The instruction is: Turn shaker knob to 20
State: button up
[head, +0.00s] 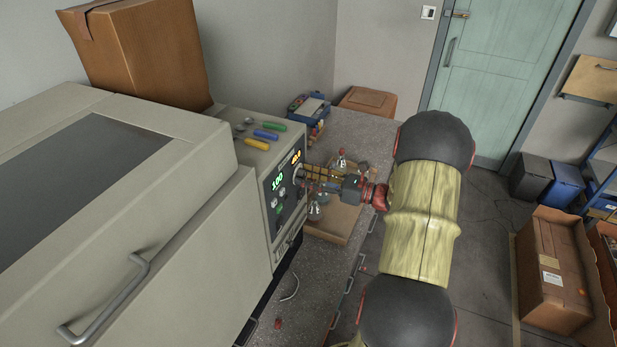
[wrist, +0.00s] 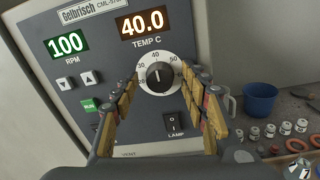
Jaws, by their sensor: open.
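The black round knob (wrist: 160,78) with a white pointer mark sits on the shaker's grey front panel (head: 278,215), inside a ring of printed numbers. The TEMP C display (wrist: 142,22) above it reads 40.0 in orange. My gripper (wrist: 161,80) is open, with one finger on each side of the knob in the wrist view. I cannot tell whether the fingers touch it. In the head view my gripper (head: 308,173) reaches from the right to the panel and hides the knob.
The panel also carries a green RPM display (wrist: 68,44) reading 100, arrow buttons, a green RUN button (wrist: 88,104) and a LAMP switch (wrist: 172,123). A blue cup (wrist: 260,99) and several small jars stand to the right. A cardboard box (head: 140,50) rests on the shaker.

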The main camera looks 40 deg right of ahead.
jog(key=c, duration=1.1)
jog(key=shift+c, duration=0.2)
